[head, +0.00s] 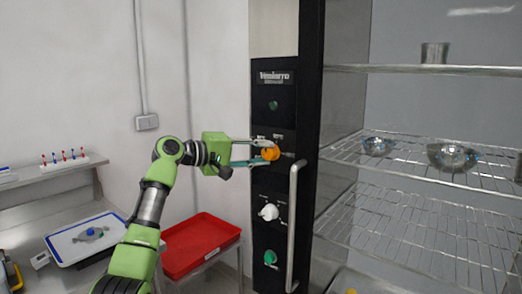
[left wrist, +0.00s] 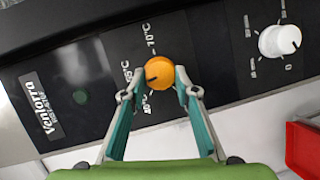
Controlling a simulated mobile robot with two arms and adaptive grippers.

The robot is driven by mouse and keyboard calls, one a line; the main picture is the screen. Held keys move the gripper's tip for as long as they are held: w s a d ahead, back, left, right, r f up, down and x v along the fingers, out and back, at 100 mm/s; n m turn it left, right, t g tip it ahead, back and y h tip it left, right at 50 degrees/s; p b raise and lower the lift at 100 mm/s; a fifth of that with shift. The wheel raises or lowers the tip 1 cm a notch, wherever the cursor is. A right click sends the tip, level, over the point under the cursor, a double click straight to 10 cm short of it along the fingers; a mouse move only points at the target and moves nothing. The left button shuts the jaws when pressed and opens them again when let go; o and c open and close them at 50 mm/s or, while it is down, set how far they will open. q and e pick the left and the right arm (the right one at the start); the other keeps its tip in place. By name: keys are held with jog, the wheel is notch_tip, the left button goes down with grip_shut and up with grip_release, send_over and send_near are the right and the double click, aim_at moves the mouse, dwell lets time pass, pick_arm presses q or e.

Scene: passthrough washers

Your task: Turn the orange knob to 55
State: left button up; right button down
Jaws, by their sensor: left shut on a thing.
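The orange knob (head: 270,152) sits on the black control panel (head: 263,220) of the tall washer cabinet. In the left wrist view the orange knob (left wrist: 160,72) has a dark pointer mark, aimed toward the lower left of that picture, around the middle and 40 °C end of its scale. Temperature marks, with 70 °C at the top, curve around its left side. My left gripper (head: 262,152) reaches in from the left and is shut on the knob; its teal fingers (left wrist: 155,92) lie on either side of it. My right gripper is not in view.
A vertical door handle (head: 292,225) stands close right of the knobs. Wire racks (head: 400,215) hold metal bowls at right. A red tray (head: 198,245) lies low beneath my arm.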

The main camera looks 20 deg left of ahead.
pick_arm(q)
jog(key=m, duration=0.1)
jog(key=m+y+p, duration=0.1)
jog(key=shift+d+r+m, duration=0.1)
jog(key=shift+r+m, duration=0.1)
jog(key=shift+m, duration=0.2)
jog(key=shift+m+y+p, duration=0.6)
jog(key=shift+m+y, duration=0.1)
jog(key=shift+m, duration=0.1)
jog(key=shift+d+f, duration=0.1)
jog(key=o, duration=1.1)
jog(key=shift+s, duration=0.1)
jog(key=v, duration=1.2)
jog(key=shift+r, duration=0.25)
